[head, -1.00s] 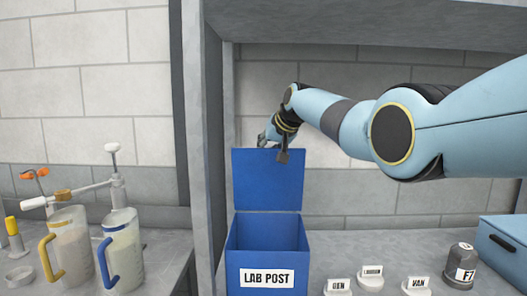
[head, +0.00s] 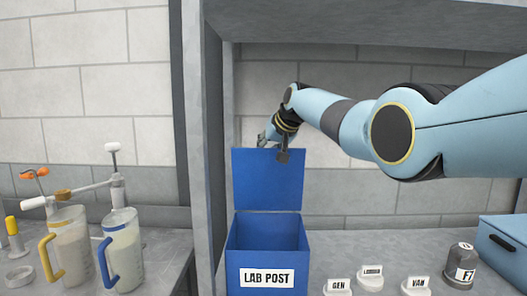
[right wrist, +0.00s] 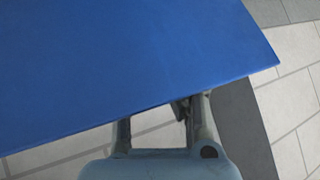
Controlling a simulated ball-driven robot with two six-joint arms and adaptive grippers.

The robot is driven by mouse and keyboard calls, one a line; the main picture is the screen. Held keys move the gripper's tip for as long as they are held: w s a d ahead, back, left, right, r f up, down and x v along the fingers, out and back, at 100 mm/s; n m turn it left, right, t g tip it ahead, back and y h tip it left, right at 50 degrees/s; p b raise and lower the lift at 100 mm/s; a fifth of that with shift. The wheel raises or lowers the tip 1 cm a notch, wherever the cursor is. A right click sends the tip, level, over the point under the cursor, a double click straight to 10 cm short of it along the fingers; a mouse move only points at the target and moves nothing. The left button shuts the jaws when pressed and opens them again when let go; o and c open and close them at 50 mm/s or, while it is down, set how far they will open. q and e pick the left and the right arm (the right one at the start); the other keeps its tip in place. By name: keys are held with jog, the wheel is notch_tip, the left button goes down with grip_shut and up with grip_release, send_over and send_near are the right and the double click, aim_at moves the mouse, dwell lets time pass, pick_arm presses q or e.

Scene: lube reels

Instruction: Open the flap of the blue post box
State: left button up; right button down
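The blue post box (head: 267,258), labelled LAB POST, stands on the shelf with its top opening exposed. Its flap (head: 268,180) stands upright at the back of the opening. My right gripper (head: 272,148) is at the flap's top edge, with its fingers apart and one finger in front of the flap's upper right part. In the right wrist view the flap (right wrist: 120,60) fills the upper left and hides the fingertips of my right gripper. Nothing is seen held between the fingers. My left gripper is not in view.
A grey upright panel (head: 205,140) stands left of the box. Two jugs (head: 120,250) stand on the left counter. Small labelled knobs (head: 370,278), a grey canister (head: 460,265) and a blue case (head: 505,245) are on the right. A shelf is overhead.

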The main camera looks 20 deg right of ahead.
jog(key=shift+s+d+f, duration=0.25)
jog(key=shift+d+f, duration=0.2)
jog(key=shift+f, duration=0.3)
jog(key=c, duration=1)
grip_release()
jog(key=shift+w+d+r, duration=0.1)
jog(key=shift+d, duration=0.2)
jog(key=shift+c, duration=0.2)
jog(key=shift+r, duration=0.1)
jog(key=p, duration=0.1)
jog(key=r+p, duration=0.1)
jog(key=shift+d+r+p, duration=0.2)
jog(key=shift+r+p, duration=0.05)
jog(key=shift+p, duration=0.15)
jog(key=s+d+r+p, duration=0.3)
jog(key=r+p, duration=0.2)
jog(key=r, duration=0.4)
jog(key=shift+s+d+r, duration=0.2)
jog(key=shift+s+r, duration=0.05)
jog(key=shift+r, duration=0.1)
